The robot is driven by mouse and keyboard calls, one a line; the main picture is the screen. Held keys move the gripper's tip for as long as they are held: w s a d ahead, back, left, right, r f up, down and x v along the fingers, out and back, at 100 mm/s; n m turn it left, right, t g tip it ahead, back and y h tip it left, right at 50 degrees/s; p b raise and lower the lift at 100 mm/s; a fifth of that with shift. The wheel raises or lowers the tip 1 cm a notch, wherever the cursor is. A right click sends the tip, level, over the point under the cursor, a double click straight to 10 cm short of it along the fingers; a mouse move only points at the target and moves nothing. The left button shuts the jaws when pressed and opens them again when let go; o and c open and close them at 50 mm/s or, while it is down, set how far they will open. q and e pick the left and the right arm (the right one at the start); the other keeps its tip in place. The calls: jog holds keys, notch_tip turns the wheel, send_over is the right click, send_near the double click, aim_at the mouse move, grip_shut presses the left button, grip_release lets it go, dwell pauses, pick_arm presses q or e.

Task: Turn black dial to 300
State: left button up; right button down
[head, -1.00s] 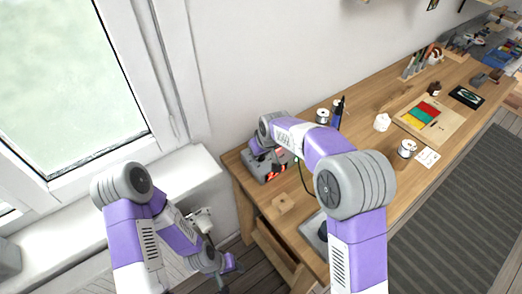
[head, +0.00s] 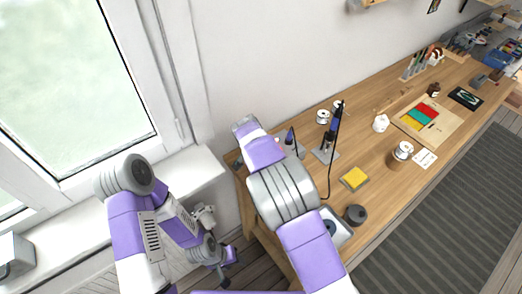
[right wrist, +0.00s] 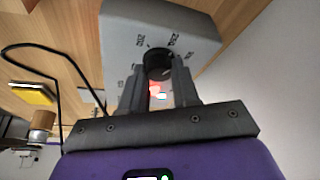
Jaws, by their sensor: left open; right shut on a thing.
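The black dial (right wrist: 158,63) is on the face of a grey station (right wrist: 120,35) with printed numbers around it, in the right wrist view. My right gripper (right wrist: 158,80) is shut on the dial, one finger on each side. The dial's pointer and exact setting cannot be read. A red lit display shows partly between the fingers. In the head view my right arm covers most of the station (head: 291,143) at the table's back left corner, and the dial is hidden. My left gripper (head: 226,262) is open and empty, low beside the table's left end.
On the wooden table (head: 385,195), a soldering iron in its stand (head: 328,148), a yellow sponge (head: 354,178) and a dark round pot (head: 355,214) lie right of my arm. A cable (right wrist: 55,52) runs beside the station. A window and sill are at left.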

jog(key=m+g+h+p, duration=0.1)
jog(key=m, duration=0.2)
jog(key=shift+a+m+p, duration=0.1)
jog(key=shift+m+p, duration=0.2)
jog(key=shift+w+m+g+h+p, duration=0.1)
jog(key=shift+m+g+h+p, duration=0.45)
jog(key=shift+m, duration=1.25)
jog(key=c, duration=0.8)
grip_release()
jog(key=shift+a, duration=0.1)
jog(key=p+v, duration=0.1)
jog(key=v, duration=0.6)
jog(key=shift+r, duration=0.3)
